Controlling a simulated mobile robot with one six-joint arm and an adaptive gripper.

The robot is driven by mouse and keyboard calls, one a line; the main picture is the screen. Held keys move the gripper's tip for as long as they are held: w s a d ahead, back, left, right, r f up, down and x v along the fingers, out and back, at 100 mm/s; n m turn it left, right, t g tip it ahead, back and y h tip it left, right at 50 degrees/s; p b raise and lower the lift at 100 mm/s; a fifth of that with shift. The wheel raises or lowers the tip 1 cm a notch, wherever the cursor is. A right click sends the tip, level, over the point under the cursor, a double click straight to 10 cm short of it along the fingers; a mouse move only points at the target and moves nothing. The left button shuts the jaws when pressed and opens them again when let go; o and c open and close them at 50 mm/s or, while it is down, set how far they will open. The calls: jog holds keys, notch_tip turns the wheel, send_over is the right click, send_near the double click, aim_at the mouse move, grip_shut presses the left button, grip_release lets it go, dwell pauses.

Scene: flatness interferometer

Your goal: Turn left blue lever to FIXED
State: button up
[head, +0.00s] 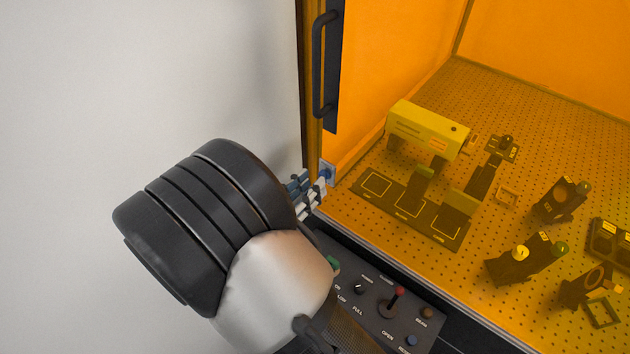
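A blue lever (326,175) sits on a small blue-grey plate at the lower left corner of the orange enclosure, beside the door post. Only a small part of it shows, and its labels and setting cannot be read. My gripper (316,188) is right at the lever, coming from the left, with its fingers pointing toward the plate. The fingers cover part of the lever. I cannot tell whether they touch it or are closed around it. My dark and silver arm hides the area left of and below the gripper.
A control panel (372,314) with a red-tipped lever (399,292) and knobs lies below, close to my arm. A black door handle (320,65) stands above the gripper. Inside the orange enclosure, a perforated plate (530,130) carries a yellow instrument (425,128) and several dark mounts.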

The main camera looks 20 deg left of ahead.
jog(key=shift+x, duration=1.4)
jog(key=shift+c, duration=0.3)
grip_shut()
